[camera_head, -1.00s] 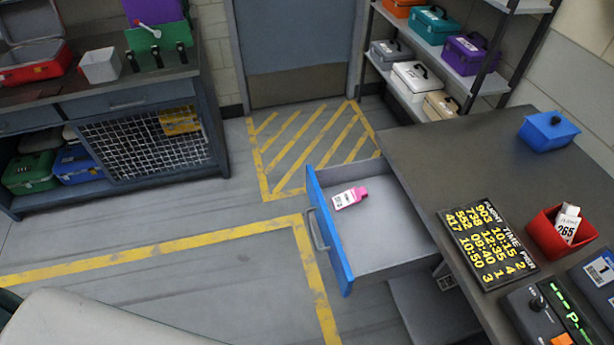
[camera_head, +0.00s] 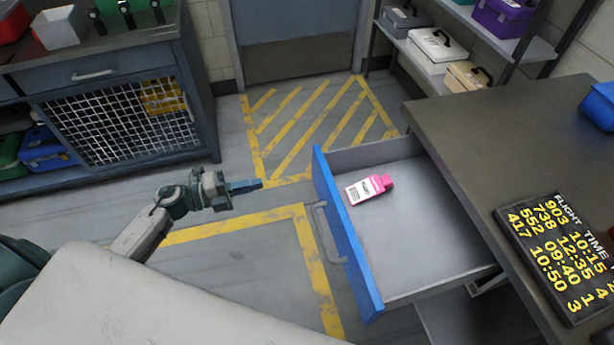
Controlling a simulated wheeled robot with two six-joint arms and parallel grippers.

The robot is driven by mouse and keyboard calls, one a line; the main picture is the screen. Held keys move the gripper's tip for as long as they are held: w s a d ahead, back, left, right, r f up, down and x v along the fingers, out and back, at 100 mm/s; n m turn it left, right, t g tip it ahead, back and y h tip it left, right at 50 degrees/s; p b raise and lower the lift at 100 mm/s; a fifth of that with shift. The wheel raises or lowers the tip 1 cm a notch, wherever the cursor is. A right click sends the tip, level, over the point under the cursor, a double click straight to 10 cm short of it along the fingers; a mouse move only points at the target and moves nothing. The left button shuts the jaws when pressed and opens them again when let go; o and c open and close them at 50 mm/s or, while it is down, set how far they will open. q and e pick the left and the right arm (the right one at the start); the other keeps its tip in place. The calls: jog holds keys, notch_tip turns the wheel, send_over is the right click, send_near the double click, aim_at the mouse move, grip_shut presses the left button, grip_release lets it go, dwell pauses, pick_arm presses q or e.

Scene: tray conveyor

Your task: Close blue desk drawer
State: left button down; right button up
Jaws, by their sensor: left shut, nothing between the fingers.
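The blue desk drawer (camera_head: 343,228) stands pulled out from the grey desk on the right, its blue front facing left with a grey bar handle (camera_head: 329,232). My left gripper (camera_head: 255,185) is shut and empty. It points right, to the left of the drawer front, with a gap of floor showing between them in the picture. My right gripper is out of view.
The dark desk top (camera_head: 470,125) holds a flight board (camera_head: 560,250) and a blue box (camera_head: 600,105) at the right edge. A cabinet with a mesh door (camera_head: 125,130) stands at the left. Shelves with cases (camera_head: 437,50) are behind. Striped floor lies between.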

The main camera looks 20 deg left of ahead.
aim_at(315, 171)
pick_arm(q)
jog(key=p+x, duration=0.2)
jog(key=x, duration=1)
jog(key=shift+a+r, duration=0.1)
jog(key=shift+w+d, duration=0.35)
jog(key=shift+d, duration=0.15)
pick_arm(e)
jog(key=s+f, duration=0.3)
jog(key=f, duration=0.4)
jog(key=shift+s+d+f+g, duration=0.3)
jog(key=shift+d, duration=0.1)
pick_arm(q)
jog(key=shift+d+p, duration=0.1)
jog(key=shift+p, duration=0.2)
